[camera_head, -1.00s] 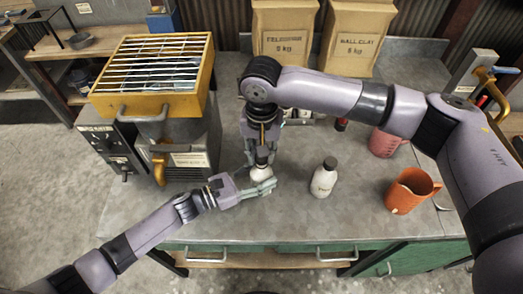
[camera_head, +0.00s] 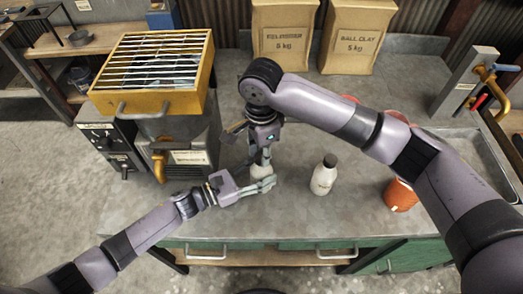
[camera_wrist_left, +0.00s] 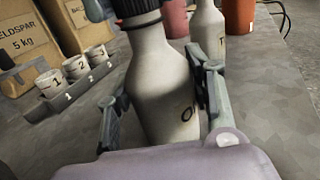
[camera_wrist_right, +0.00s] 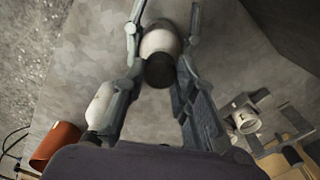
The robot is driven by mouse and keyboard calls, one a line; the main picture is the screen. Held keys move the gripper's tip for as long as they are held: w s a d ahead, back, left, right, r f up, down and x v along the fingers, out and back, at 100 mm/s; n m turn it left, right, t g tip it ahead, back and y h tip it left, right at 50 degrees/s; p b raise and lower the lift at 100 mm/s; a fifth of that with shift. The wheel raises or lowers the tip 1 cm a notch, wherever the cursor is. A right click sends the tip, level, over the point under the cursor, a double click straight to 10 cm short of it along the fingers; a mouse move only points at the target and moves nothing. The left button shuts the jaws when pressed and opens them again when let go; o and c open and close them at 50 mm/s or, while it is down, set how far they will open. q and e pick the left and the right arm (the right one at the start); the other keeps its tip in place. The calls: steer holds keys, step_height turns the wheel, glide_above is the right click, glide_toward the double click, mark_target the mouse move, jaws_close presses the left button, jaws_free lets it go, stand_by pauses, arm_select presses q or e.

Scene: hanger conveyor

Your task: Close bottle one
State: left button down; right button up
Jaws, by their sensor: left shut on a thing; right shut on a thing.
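Bottle one (camera_head: 258,171) is a pale bottle standing upright at the bench's front; part of its label shows in the left wrist view (camera_wrist_left: 168,85). My left gripper (camera_head: 268,184) is shut around its body, one finger on each side (camera_wrist_left: 160,95). My right gripper (camera_head: 262,156) comes down from above, its fingers shut on the black cap (camera_wrist_right: 160,70). The cap also shows at the bottle's mouth in the left wrist view (camera_wrist_left: 138,8). Whether it is fully seated cannot be told. The fingers hide much of the bottle in the head view.
A second white bottle (camera_head: 323,177) with a dark cap stands to the right. An orange jug (camera_head: 401,195) stands beyond it, partly behind my right arm. A furnace-like unit with a yellow rack (camera_head: 155,101) is at left. Numbered cups (camera_wrist_left: 76,68) sit in a holder.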

steer(key=m, duration=0.5)
steer(key=shift+a, duration=0.1)
steer(key=m, duration=0.4)
steer(key=o, duration=0.7)
steer(key=shift+c, duration=0.3)
